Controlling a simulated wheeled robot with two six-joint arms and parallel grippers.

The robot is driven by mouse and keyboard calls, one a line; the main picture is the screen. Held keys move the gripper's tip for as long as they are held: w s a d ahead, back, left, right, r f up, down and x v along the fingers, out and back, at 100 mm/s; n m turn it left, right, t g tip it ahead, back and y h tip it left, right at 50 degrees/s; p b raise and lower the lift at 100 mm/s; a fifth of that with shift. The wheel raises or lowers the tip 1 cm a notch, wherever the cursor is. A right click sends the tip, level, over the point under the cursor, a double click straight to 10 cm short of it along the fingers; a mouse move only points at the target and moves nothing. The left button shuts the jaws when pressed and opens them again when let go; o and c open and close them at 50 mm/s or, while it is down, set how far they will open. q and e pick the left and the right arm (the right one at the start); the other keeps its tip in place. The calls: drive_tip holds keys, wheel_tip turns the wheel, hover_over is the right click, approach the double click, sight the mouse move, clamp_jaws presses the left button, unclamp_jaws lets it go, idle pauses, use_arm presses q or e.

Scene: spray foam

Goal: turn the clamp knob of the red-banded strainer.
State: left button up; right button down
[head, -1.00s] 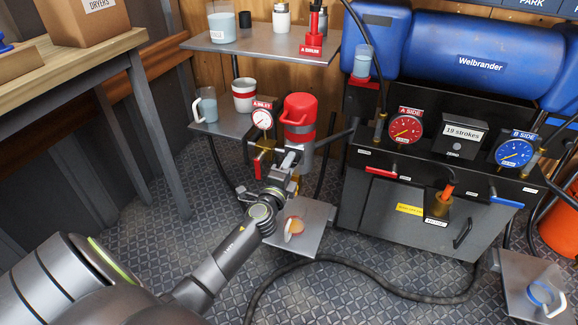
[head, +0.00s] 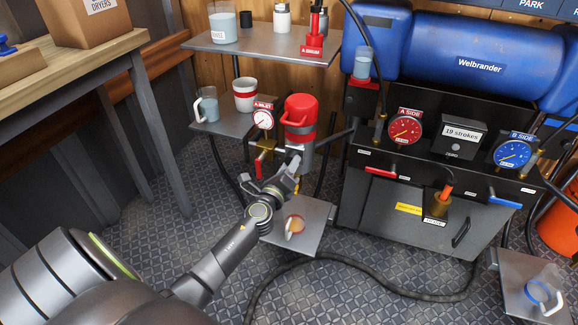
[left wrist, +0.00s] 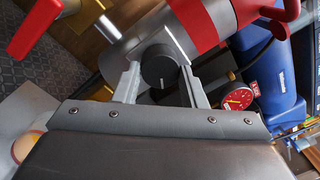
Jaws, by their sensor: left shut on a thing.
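The red-banded strainer (head: 301,118) stands upright in the middle of the head view, with a red top and a grey lower body. In the left wrist view its grey body with red bands (left wrist: 203,25) crosses the top, tilted in the picture. The dark round clamp knob (left wrist: 158,68) sits on the grey body, with a pale line across its face. My left gripper (head: 287,176) is at the strainer's lower front. In the left wrist view its two fingers (left wrist: 160,78) are on either side of the knob, shut on it. The head view hides the knob behind my gripper. My right gripper is not in view.
A pressure gauge (head: 263,120) and a red valve lever (head: 258,171) are close left of the strainer; the lever also shows in the wrist view (left wrist: 35,28). A small shelf with a cup (head: 294,227) lies below my gripper. The black pump cabinet (head: 400,210) stands to the right.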

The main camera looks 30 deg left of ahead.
use_arm(q)
drive_tip(key=shift+f, duration=0.1)
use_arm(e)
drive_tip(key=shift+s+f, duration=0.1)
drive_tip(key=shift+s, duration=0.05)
use_arm(q)
drive_tip(key=o, duration=1)
drive_tip(key=shift+b+v, duration=0.6)
drive_tip(key=shift+v, duration=8.15)
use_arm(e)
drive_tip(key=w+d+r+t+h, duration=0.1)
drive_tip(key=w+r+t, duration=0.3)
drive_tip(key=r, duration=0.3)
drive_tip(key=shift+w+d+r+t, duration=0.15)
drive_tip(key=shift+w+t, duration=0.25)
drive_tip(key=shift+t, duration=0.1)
